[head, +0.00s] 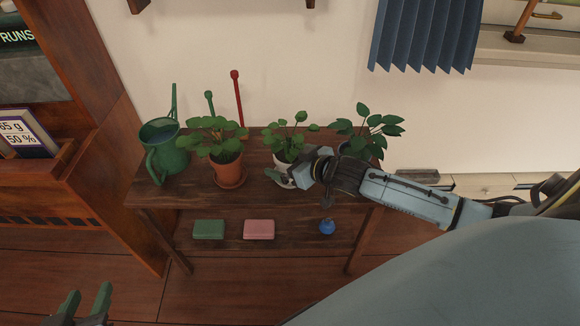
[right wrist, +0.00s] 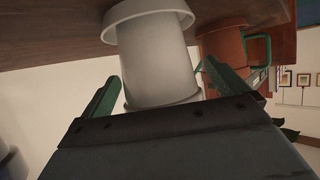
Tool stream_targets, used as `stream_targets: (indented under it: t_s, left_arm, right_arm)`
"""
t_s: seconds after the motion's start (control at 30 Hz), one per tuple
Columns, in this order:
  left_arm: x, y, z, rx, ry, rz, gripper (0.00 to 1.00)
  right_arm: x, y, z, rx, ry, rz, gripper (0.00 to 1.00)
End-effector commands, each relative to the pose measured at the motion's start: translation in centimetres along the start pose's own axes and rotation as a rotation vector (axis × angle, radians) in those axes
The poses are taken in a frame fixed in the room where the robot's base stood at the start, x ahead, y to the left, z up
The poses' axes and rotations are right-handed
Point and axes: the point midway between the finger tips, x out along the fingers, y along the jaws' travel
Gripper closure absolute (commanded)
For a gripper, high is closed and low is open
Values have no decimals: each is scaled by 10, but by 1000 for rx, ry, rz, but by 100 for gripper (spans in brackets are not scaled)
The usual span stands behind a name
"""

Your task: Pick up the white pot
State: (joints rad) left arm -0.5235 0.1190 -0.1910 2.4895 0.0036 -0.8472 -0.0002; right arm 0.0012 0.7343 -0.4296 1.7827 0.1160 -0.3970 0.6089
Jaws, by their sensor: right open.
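The white pot (head: 281,164) holds a leafy green plant (head: 290,142) and stands on a white saucer on the shelf's top board, partly hidden by my right gripper. In the right wrist view the white pot (right wrist: 154,62) appears upside down, with its saucer (right wrist: 130,14) against the wood. My right gripper (right wrist: 160,74) is open, with one green finger on each side of the pot. I cannot tell whether the fingers touch it. My left gripper (head: 87,297) is open and empty at the lower left of the head view, away from the shelf.
A terracotta pot (head: 226,171) with a plant stands just left of the white pot. A green watering can (head: 163,150) is further left. Another potted plant (head: 369,130) is close on the right, behind my right arm. The lower shelf holds a green block (head: 208,230), pink block (head: 259,230) and blue object (head: 327,227).

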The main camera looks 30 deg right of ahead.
Motion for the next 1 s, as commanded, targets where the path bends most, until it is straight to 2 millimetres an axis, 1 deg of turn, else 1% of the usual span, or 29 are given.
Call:
stream_targets:
  t_s: [0.1, 0.27, 0.3, 0.83, 0.87, 0.9, 1.0]
  left_arm:
    - [0, 1, -4, 0, 21, 2, 64]
    - [0, 1, -4, 0, 20, 2, 64]
    - [0, 1, -4, 0, 20, 2, 64]
    - [0, 0, -3, 0, 19, 1, 64]
    - [0, 0, -3, 0, 18, 1, 64]
    - [0, 0, -3, 0, 18, 1, 64]
    - [0, 0, -3, 0, 18, 1, 64]
  right_arm:
    - [2, 0, 0, 0, 0, 0, 1]
    - [1, 0, 0, 0, 0, 0, 1]
    - [1, 0, 0, 0, 0, 0, 3]
    - [1, 0, 0, 0, 0, 0, 72]
    - [1, 0, 0, 0, 0, 0, 75]
    - [1, 0, -3, -1, 7, -1, 75]
    - [1, 0, -3, -1, 6, -1, 75]
